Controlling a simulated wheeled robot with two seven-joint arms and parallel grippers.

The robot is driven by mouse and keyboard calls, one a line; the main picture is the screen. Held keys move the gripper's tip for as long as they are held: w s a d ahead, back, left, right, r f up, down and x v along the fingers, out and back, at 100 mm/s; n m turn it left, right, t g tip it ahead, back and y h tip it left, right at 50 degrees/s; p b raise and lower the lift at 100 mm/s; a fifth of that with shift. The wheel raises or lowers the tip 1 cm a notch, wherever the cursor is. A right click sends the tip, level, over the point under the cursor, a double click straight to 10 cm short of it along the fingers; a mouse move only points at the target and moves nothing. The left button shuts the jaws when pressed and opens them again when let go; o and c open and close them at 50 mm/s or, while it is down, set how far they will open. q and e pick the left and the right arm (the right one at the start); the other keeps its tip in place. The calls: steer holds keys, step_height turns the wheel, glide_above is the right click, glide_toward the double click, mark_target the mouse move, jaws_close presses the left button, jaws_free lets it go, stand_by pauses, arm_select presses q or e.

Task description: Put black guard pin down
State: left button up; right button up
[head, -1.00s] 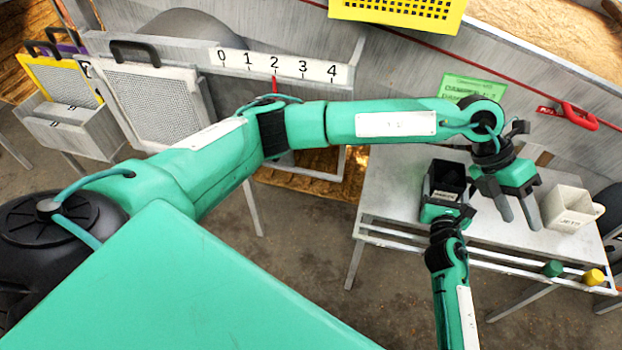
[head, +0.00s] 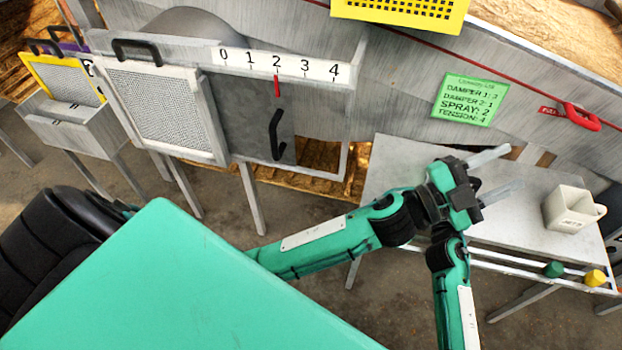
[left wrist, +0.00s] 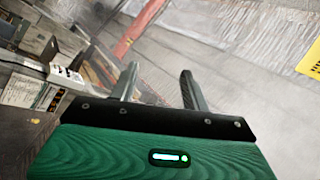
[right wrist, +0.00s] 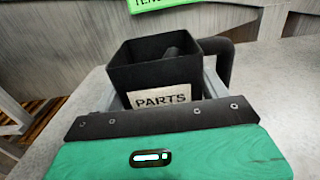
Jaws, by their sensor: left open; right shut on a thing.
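A black square cup with a white PARTS label (right wrist: 163,98) stands between the fingers of my right gripper (right wrist: 165,88) in the right wrist view, and the gripper is shut on it. A dark rounded piece (right wrist: 172,53) shows inside the cup; it may be the black guard pin, but I cannot tell for sure. My left gripper (head: 503,172) is open and empty, above the grey table (head: 400,160). In the head view it hides the cup and my right gripper. The left wrist view shows its two fingers apart (left wrist: 158,76) with nothing between them.
A cream mug-like container (head: 570,210) stands at the table's right. Green (head: 553,269) and yellow (head: 594,277) knobs sit along the front rail. A grey panel with a black handle (head: 276,135) hangs below the 0–4 scale (head: 290,65). A green instruction card (head: 467,99) is behind the table.

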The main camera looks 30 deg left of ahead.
arm_select(q)
steer(key=s+a+f+n+g+y, duration=0.2)
steer(key=s+a+f+n+y, duration=0.2)
steer(key=a+f+n+y, duration=0.95)
steer(key=s+a+f+n+g, duration=0.1)
steer(key=s+a+f+g, duration=0.3)
steer(key=s+f, duration=0.3)
steer(key=s+a+f+g, duration=0.4)
steer(key=s+f, duration=0.3)
steer(key=s, duration=0.4)
steer(key=shift+a+f+n, duration=0.15)
steer(key=shift+f+n, duration=0.15)
steer(key=shift+n, duration=0.05)
steer(key=shift+y, duration=0.25)
arm_select(e)
steer(key=o, duration=1.1)
